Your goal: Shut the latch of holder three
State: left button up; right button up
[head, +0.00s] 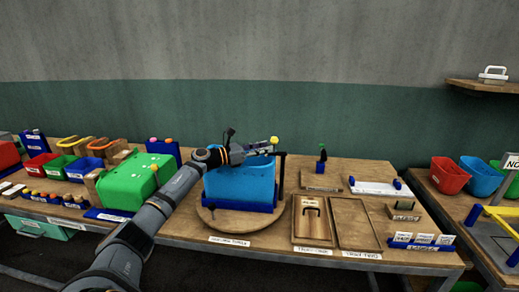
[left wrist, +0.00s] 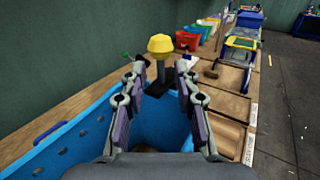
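A blue box-like holder (head: 240,183) stands on a round wooden board; no legible "three" shows on it. Its blue wall with round holes fills the lower left of the left wrist view (left wrist: 70,150). A yellow knob (left wrist: 160,44) on a dark stem stands just beyond my left fingertips, roughly centred between them. The knob also shows in the head view (head: 274,140), at the holder's top right. My left gripper (left wrist: 160,78) is open and empty, above the holder; it also shows in the head view (head: 264,148). Whether the knob belongs to the latch is unclear. My right gripper is out of view.
A black upright post (head: 282,172) stands at the holder's right. A green box (head: 128,182) is to its left. Flat wooden trays (head: 312,240) lie to its right. Coloured bins (head: 482,178) stand farther right. A dark wall is behind.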

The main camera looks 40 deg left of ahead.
pick_arm(q)
jog(key=shift+v, duration=1.45)
jog(key=shift+s+r, duration=0.1)
jog(key=shift+r, duration=0.05)
